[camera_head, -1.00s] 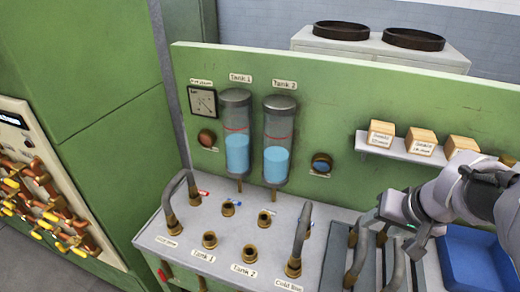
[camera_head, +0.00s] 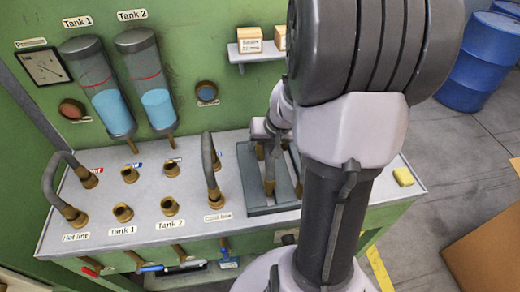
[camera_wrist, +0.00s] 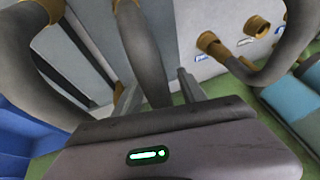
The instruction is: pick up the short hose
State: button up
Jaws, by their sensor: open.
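Two dark grey hoses with brass ends belong to the grey slotted tray (camera_head: 248,168) right of the cold line. In the wrist view one hose (camera_wrist: 142,45) runs between the open fingers of my gripper (camera_wrist: 158,92), with no clear contact visible. A second tray hose (camera_wrist: 50,75) curves on the left. I cannot tell which of them is the short one. In the head view my gripper (camera_head: 262,130) is over the tray, and my arm hides much of it.
The cold-line hose (camera_head: 211,165) stands close left of the tray; it also shows at right in the wrist view (camera_wrist: 278,50). The hot-line hose (camera_head: 58,182) is farther left. A yellow block (camera_head: 403,176) lies on the bench's right end. A shelf with boxes (camera_head: 250,42) hangs behind.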

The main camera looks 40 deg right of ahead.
jog(key=shift+s+r, duration=0.1)
jog(key=shift+c, duration=0.4)
grip_shut()
